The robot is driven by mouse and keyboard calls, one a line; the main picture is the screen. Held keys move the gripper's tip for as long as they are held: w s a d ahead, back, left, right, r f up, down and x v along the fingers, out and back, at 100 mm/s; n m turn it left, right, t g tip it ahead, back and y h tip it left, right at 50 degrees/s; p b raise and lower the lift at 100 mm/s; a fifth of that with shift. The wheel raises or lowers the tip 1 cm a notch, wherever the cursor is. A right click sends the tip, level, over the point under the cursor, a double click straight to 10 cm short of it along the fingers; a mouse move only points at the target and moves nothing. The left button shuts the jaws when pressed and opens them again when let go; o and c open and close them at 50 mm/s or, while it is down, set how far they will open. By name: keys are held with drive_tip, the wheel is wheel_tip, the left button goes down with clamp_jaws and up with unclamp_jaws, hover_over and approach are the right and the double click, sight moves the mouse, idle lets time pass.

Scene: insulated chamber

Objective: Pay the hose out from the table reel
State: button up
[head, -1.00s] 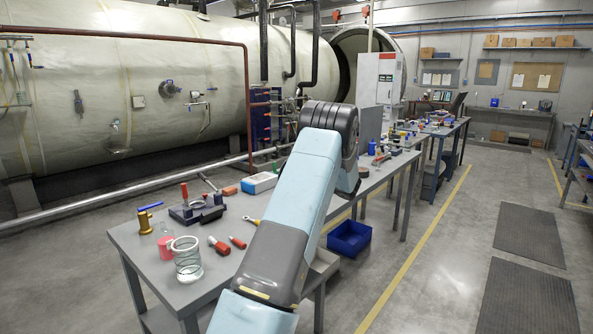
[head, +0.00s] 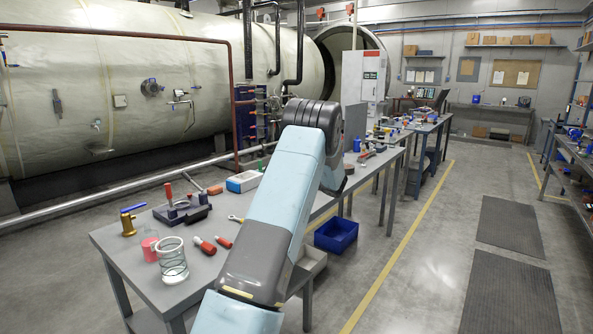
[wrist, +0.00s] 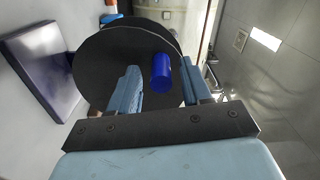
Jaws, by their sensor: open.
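The reel (wrist: 105,75) shows in the wrist view as a large black disc, tilted, filling the upper left middle. A blue cylindrical crank handle (wrist: 161,76) stands out from its face, toward the camera. My gripper (wrist: 160,66) is open, with one pale blue finger on each side of the handle. The handle appears between the fingers, with visible gaps; I cannot tell how deep it sits. No hose can be made out. In the head view my arm covers the gripper and I cannot make out the reel.
The grey table (head: 130,262) holds a glass jar (head: 172,262), a brass valve (head: 128,224), red-handled tools and a vise. A blue bin (head: 336,236) is on the floor beside it. A dark panel (wrist: 45,65) is left in the wrist view. The floor at right is open.

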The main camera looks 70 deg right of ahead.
drive_tip(key=shift+s, duration=0.1)
drive_tip(key=v, duration=1.3)
drive_tip(key=shift+s, duration=0.3)
drive_tip(key=shift+a, duration=0.15)
